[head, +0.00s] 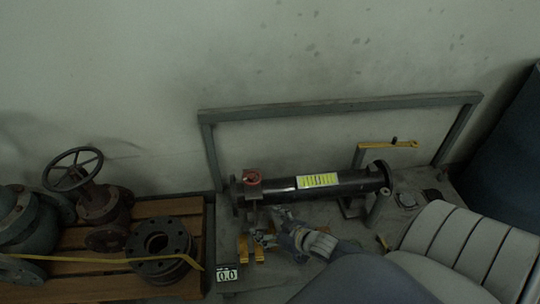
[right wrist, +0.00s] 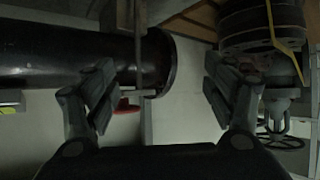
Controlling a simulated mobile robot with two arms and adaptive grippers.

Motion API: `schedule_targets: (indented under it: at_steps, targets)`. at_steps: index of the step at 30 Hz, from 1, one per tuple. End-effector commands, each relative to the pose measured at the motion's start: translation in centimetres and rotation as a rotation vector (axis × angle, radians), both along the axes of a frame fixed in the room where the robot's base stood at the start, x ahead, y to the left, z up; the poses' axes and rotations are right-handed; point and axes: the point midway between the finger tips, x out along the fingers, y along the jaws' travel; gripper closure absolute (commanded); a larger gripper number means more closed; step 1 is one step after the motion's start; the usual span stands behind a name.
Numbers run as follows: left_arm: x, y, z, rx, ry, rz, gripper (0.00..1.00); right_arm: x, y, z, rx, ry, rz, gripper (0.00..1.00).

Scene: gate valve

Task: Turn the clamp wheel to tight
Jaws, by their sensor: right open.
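The clamp wheel, a small red wheel (head: 252,178), sits on top of a clamp near the left end of a black flanged pipe (head: 283,187). In the right wrist view the red wheel (right wrist: 126,107) shows only in part, beyond the pipe and beside a gripper finger. My right gripper (head: 266,233) is in front of and below the clamp, apart from the wheel. In the right wrist view its two fingers (right wrist: 162,88) are spread wide, with nothing held between them. My left gripper is not in view.
A grey frame (head: 340,103) stands behind the pipe against the wall. On the left, a wooden pallet (head: 110,283) carries flanges (head: 160,245) and a valve with a dark handwheel (head: 73,169). A small display (head: 227,273) reads 0.0.

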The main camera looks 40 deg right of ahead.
Motion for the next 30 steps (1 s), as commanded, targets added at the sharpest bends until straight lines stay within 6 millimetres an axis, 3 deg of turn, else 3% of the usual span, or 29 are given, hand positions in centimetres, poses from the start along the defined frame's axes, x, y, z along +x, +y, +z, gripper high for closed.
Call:
schedule_targets:
  at_steps: [1, 18, 24, 30]
  targets:
    - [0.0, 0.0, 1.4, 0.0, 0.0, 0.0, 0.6, -0.6, 0.8, 0.8, -0.002, 0.032, -0.006, 0.23]
    - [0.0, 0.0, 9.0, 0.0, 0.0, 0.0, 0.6, -8.7, 7.3, 2.8, -0.087, 0.436, -0.022, 0.23]
    - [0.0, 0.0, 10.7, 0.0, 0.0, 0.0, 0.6, -11.1, 8.8, 3.8, -0.106, 0.542, -0.017, 0.23]
    - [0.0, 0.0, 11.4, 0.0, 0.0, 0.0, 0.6, -12.4, 9.5, 4.3, -0.114, 0.597, -0.013, 0.23]
